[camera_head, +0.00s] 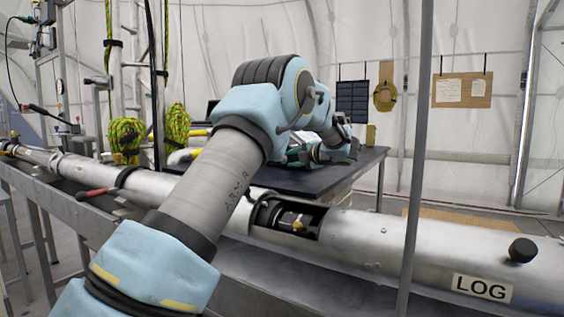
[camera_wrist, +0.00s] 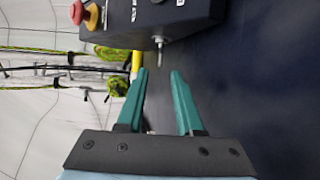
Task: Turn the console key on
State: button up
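In the wrist view the black console (camera_wrist: 150,17) fills the top, with a red button (camera_wrist: 77,12) and a yellow-orange button (camera_wrist: 92,17) at its left end. A small silver key (camera_wrist: 159,48) sticks out of the console's lower face. My gripper (camera_wrist: 160,72) has two teal fingers standing apart with nothing between them. The key lies just beyond the fingertips, roughly in line with the gap, and does not appear gripped. In the head view my gripper (camera_head: 297,153) is low over the dark table, largely hidden by my arm. I cannot make out the console or key there.
The dark table (camera_head: 290,178) stands behind a long silver tube marked LOG (camera_head: 370,240), which has an open hatch. A grey upright pole (camera_head: 419,130) rises at the right. Yellow-green rope bundles (camera_head: 126,136) hang at the left. The dark surface right of the fingers looks clear.

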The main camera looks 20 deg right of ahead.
aim_at(281, 160)
jog(key=x, duration=0.6)
jog(key=shift+w+p, duration=0.1)
jog(key=shift+p, duration=0.2)
grip_shut()
dwell(1.1)
